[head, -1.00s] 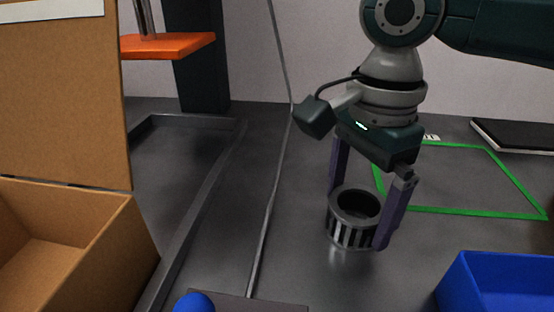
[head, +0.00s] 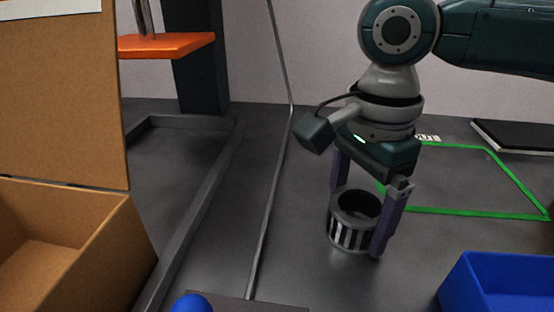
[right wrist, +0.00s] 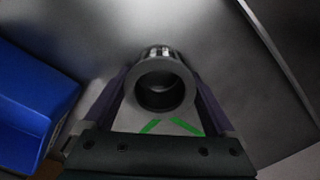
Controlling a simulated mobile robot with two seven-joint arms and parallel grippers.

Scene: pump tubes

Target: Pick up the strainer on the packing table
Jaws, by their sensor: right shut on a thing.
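The strainer (head: 350,232) is a short grey cylinder with an open top and dark vertical slots around its side. It is upright at the table surface (head: 300,262); I cannot tell whether it touches it. My right gripper (head: 356,222) reaches down from above and is shut on the strainer, one purple finger on each side. In the right wrist view the strainer (right wrist: 162,62) lies between the two fingers, its round opening facing the camera. My left gripper is not in view.
A blue bin (head: 505,285) stands at the front right and an open cardboard box (head: 95,250) at the left. A green outline (head: 480,212) marks the table behind the gripper. A thin grey rod or cable (head: 272,195) runs left of the strainer. A blue ball (head: 192,303) shows at the bottom.

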